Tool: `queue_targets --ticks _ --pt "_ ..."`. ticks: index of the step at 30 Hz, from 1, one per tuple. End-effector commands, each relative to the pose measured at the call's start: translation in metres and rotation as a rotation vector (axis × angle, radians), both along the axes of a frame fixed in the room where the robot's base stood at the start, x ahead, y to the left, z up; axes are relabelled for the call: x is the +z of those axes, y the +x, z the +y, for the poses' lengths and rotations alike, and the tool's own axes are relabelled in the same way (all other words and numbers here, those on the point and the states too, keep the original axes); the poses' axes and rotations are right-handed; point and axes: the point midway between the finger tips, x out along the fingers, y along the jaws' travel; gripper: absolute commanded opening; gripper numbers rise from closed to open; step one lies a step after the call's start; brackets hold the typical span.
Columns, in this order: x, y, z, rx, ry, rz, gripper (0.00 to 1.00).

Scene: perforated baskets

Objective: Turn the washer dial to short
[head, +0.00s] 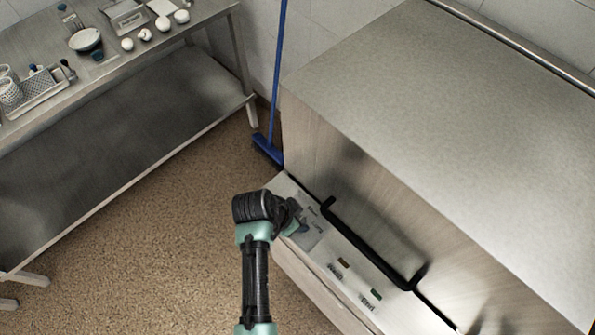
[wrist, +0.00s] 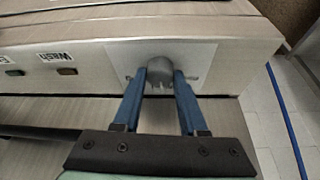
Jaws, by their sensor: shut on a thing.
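The washer (head: 410,110) is a large box with a pale top and a wood-look front at the right of the head view. Its control panel (head: 352,275) is a ledge low on the front. The grey round dial (wrist: 160,68) sits on a pale plate (wrist: 205,58) on the panel in the wrist view. My gripper (wrist: 160,78) is shut on the dial, with one blue finger on each side of it. In the head view my gripper (head: 295,222) reaches the panel's left end, and my wrist hides the dial there. The dial's pointer and setting marks are too small to read.
A black bar handle (head: 370,247) runs along the washer front beside the panel. Small labelled buttons (head: 345,263) lie along the panel. A blue broom (head: 270,140) leans at the wall. A steel table (head: 125,75) with dishes stands at the left. Open floor (head: 150,240) lies between.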

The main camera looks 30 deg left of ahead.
Motion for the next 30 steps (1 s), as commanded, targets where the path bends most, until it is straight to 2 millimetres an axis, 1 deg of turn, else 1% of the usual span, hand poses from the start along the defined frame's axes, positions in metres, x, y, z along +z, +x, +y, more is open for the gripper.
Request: queue_targets --ticks 3,10,25,26,27,30 --pt "-0.0001 0.0006 0.0008 -0.054 -0.001 -0.001 0.0" --pt "0.0002 0.0008 0.0009 -0.118 0.001 -0.001 0.0" --pt "0.0002 0.0006 0.0011 -0.131 0.002 0.0 0.0" --pt "0.0002 0.0006 0.0011 -0.131 0.002 0.0 0.47" --pt "0.0003 0.0006 0.001 -0.131 0.002 0.0 0.54" --pt "0.0002 0.0005 0.001 -0.131 0.002 0.0 0.72"
